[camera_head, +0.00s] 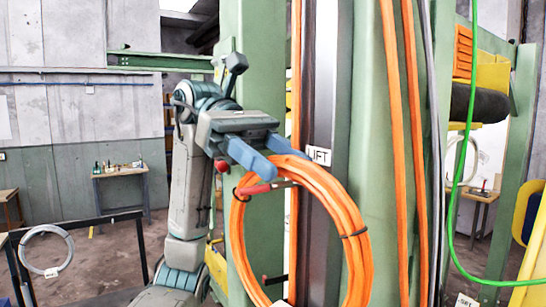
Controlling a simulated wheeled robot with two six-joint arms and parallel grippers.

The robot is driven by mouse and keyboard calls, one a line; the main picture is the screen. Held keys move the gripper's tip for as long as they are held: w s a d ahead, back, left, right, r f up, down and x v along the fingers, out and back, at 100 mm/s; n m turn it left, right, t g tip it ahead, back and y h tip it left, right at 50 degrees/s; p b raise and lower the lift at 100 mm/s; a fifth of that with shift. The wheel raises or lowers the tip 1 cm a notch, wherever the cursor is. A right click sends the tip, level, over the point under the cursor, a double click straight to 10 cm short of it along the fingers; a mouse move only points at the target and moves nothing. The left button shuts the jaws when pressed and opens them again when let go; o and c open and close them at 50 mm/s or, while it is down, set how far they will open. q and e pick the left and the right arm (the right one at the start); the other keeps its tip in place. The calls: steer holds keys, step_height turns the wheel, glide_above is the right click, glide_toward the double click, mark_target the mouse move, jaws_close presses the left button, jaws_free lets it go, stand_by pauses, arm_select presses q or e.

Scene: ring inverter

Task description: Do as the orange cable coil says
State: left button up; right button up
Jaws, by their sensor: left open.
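The orange cable coil (350,215) hangs in front of a green column, near the middle of the view. A white label reading "LIFT" (318,155) shows at its upper right. A peg with a red part (253,189) shows at the coil's upper left. Another white tag (278,303) at the coil's bottom is cut off by the picture edge and unreadable. My left gripper (283,166) has two blue fingers apart at the top of the coil. I cannot tell whether they touch the cable. My right gripper is not in view.
Green columns (375,100) and vertical orange cables (414,120) stand close on the right. A green cable (458,170) hangs farther right. A pale coil (462,160) hangs behind it. A grey coil (68,240) hangs on a dark rail at left. A small table (120,172) stands behind.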

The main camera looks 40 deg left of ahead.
arm_select(q)
steer(key=shift+a, duration=0.1)
steer(key=shift+w+a+b, duration=0.1)
steer(key=shift+a+b, duration=0.1)
steer(key=shift+b, duration=0.1)
steer(key=b+v, duration=0.3)
steer(key=v, duration=0.7)
steer(key=shift+r, duration=0.2)
